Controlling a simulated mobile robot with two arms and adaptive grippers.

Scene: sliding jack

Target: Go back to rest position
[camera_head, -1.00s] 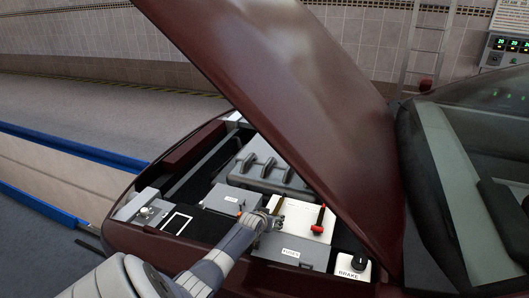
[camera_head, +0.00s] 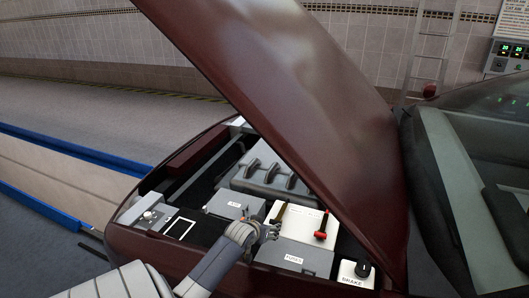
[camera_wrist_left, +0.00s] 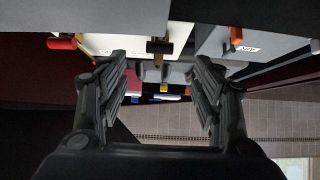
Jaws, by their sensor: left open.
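My left gripper (camera_head: 270,232) is over the open engine bay of a dark red car. It is open and empty. In the left wrist view its two fingers (camera_wrist_left: 156,80) stand apart, with a brass-coloured lever (camera_wrist_left: 158,47) showing beyond the gap between them. In the head view that lever (camera_head: 280,212) stands on a white panel (camera_head: 303,219), just beyond the gripper and apart from it as far as I can tell. A red-handled lever (camera_head: 322,233) is on the same panel to the right. My right gripper is not in view.
The raised hood (camera_head: 300,90) slants over the bay. Nearby are a grey FUSES box (camera_head: 293,258), another grey labelled box (camera_head: 230,202), a BRAKE knob (camera_head: 362,269) and a dark engine cover (camera_head: 265,170). The floor at left (camera_head: 90,110) is open, crossed by a blue-edged strip (camera_head: 75,150).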

